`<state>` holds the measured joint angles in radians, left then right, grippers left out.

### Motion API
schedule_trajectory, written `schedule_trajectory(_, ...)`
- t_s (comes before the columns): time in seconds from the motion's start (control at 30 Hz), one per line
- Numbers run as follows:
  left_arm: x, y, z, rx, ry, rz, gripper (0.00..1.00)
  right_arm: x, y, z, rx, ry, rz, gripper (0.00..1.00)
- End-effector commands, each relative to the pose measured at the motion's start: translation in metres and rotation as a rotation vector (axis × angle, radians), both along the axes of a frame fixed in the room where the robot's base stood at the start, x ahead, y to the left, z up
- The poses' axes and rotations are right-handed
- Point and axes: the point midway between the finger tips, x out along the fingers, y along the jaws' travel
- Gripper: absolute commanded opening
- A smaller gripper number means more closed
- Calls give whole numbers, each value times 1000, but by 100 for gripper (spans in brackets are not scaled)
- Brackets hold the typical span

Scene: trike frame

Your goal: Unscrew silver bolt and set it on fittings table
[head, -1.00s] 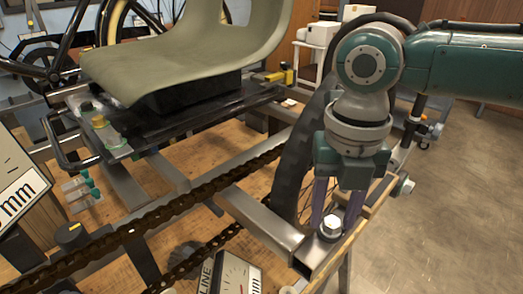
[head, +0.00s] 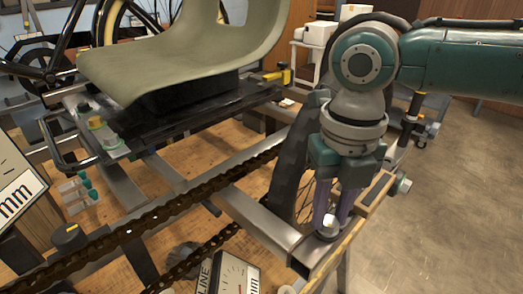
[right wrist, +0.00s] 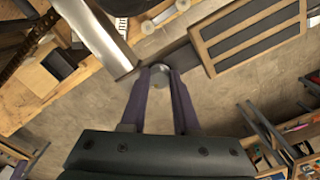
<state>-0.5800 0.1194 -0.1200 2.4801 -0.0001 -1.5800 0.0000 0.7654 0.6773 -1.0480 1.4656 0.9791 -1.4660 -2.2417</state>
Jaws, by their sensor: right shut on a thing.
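The silver bolt (head: 328,221) stands upright at the near end of a square steel frame tube (head: 268,226). My right gripper (head: 330,217) points down from above, its purple fingers shut on the bolt's head. The right wrist view shows the round bolt top (right wrist: 159,69) between the fingertips, beside the steel tube (right wrist: 97,30). I cannot tell whether the bolt's shank is still in the tube. My left gripper is out of view. I cannot tell which surface is the fittings table.
A wood-rimmed dark tray (right wrist: 204,58) lies just right of the bolt. A black chain (head: 150,216) runs left of the tube, and a dark tire (head: 290,165) stands behind the gripper. A green seat (head: 170,60) is at the upper left. Open floor (head: 460,210) lies at right.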

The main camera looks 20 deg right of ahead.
Motion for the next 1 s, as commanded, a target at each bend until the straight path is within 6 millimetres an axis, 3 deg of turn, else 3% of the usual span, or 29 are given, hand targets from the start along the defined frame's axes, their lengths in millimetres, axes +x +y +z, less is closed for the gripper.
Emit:
schedule_trajectory(0.33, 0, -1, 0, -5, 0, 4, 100, 0, 2, 1, -2, -1, 656, 0)
schedule_trajectory(0.43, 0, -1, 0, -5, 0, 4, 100, 0, 2, 1, -3, 0, 737, 0)
schedule_trajectory(0.67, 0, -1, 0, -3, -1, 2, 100, 0, 2, 1, -1, 1, 751, 0)
schedule_trajectory(0.7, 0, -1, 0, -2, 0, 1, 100, 0, 2, 1, -1, 1, 751, 33)
schedule_trajectory(0.8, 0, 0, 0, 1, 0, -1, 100, 0, 2, 1, -1, 1, 750, 44)
schedule_trajectory(1.0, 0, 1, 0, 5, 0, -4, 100, 0, 3, 1, 0, 0, 749, 45)
